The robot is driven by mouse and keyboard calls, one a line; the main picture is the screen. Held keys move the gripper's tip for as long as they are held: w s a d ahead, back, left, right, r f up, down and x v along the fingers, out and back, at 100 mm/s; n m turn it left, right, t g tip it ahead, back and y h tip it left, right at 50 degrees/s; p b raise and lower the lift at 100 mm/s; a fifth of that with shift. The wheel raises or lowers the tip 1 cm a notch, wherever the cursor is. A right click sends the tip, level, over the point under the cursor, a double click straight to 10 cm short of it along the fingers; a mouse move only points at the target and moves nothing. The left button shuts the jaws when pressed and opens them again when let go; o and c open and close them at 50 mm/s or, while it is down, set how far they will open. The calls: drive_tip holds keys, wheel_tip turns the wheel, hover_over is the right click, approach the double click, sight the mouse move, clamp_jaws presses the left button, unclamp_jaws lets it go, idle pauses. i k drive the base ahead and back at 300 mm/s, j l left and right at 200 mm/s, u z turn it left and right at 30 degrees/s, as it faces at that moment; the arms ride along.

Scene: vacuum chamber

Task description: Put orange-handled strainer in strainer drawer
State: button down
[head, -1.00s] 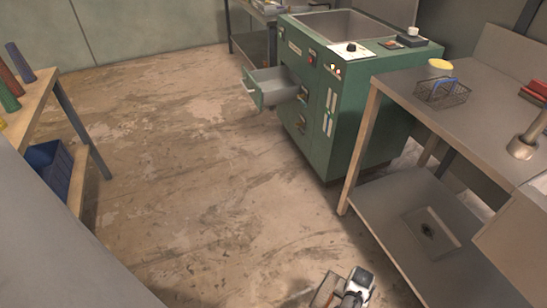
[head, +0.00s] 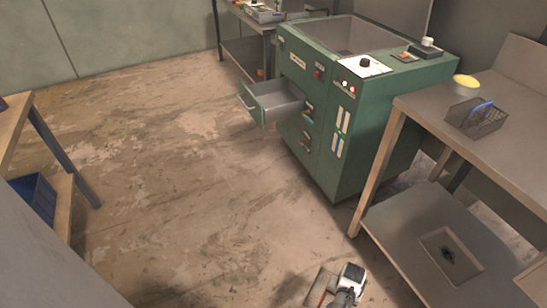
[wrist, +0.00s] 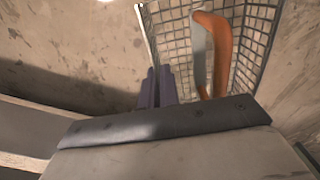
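The orange-handled strainer (wrist: 260,28) is a wire-mesh basket at the top of the wrist view, with its orange handle (wrist: 224,52) across it. My gripper (wrist: 160,88) has its dark fingers close together at the basket's left edge and appears shut on it; the exact contact is hard to see. In the head view my gripper (head: 335,285) is low at the bottom edge, over the floor, with the strainer (head: 320,287) beside it. The strainer drawer (head: 282,108) is pulled out from the green machine (head: 385,120); its visible inside looks empty.
A blue-handled mesh basket (head: 478,117) and a yellow-topped round container (head: 465,85) stand on the right metal table (head: 425,103). The floor between is clear.

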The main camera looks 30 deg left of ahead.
sight(269, 101)
drive_tip(key=i+j, duration=0.15)
drive_tip(key=j, duration=0.2)
drive_tip(key=i+j, duration=0.15)
drive_tip(key=j, duration=0.2)
drive_tip(key=i+j, duration=0.1)
drive_tip(key=j, duration=0.3)
drive_tip(key=i+j, duration=0.15)
drive_tip(key=j, duration=0.2)
drive_tip(key=i+j, duration=0.15)
drive_tip(key=j, duration=0.2)
drive_tip(key=i+j, duration=0.15)
drive_tip(key=j, duration=0.2)
drive_tip(key=i+j, duration=0.1)
drive_tip(key=j, duration=0.3)
